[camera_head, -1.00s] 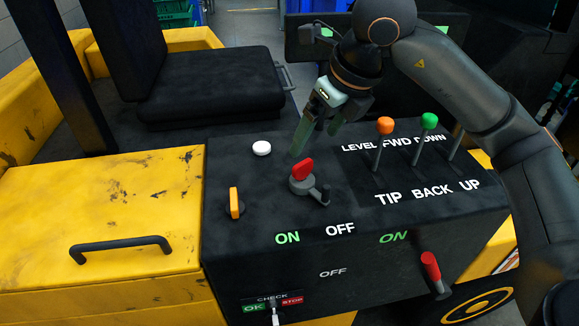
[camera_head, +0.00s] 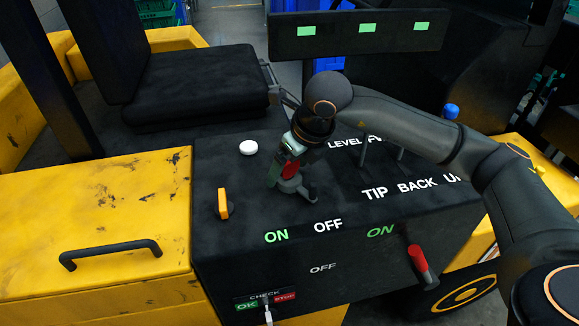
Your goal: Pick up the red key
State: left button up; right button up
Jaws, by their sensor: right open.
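The red key (camera_head: 291,170) stands in a round grey switch (camera_head: 290,186) on top of the black control panel, with a small dark lever (camera_head: 313,195) at the switch's right. My right gripper (camera_head: 283,174) is down at the key, pointing at the panel. It is open, with a greenish finger at the key's left. The gripper partly hides the key, and I cannot tell whether a finger touches it. My left gripper is not in view.
A white button (camera_head: 248,148) and an orange switch (camera_head: 223,204) lie left of the key. Lever shafts (camera_head: 363,153) stand to the right, partly behind my right arm. A red handle (camera_head: 418,260) is on the panel front. A black seat (camera_head: 200,85) is behind.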

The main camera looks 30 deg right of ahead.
jog(key=c, duration=1.4)
